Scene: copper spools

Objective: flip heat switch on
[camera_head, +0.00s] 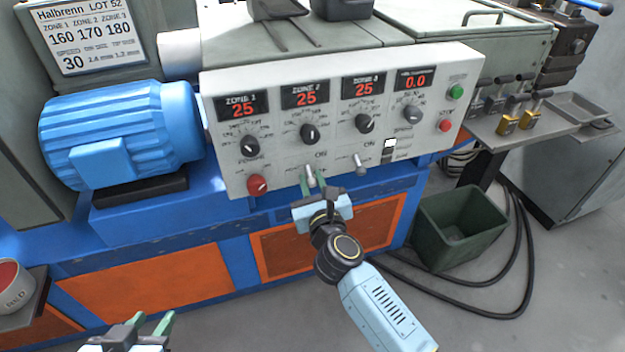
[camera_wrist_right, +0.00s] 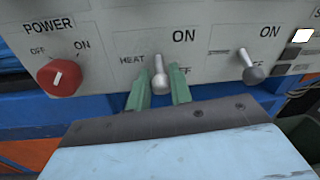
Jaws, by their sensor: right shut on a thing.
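The heat switch (camera_wrist_right: 160,78) is a metal toggle lever on the pale control panel, with HEAT printed to its left and ON above it. Its knob hangs downward, away from the ON label. In the head view the heat switch (camera_head: 309,172) is partly covered by my right gripper (camera_head: 315,181). My right gripper's green fingers (camera_wrist_right: 160,92) stand on either side of the knob, shut on it. My left gripper (camera_head: 151,323) is low at the bottom left, its two fingers apart and empty, far from the panel.
A second toggle (camera_wrist_right: 250,67) sits right of the heat switch, also hanging down. The red power knob (camera_wrist_right: 59,77) is to the left. Zone dials and lit displays (camera_head: 306,95) are above. A dark green bin (camera_head: 458,228) stands on the floor at right.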

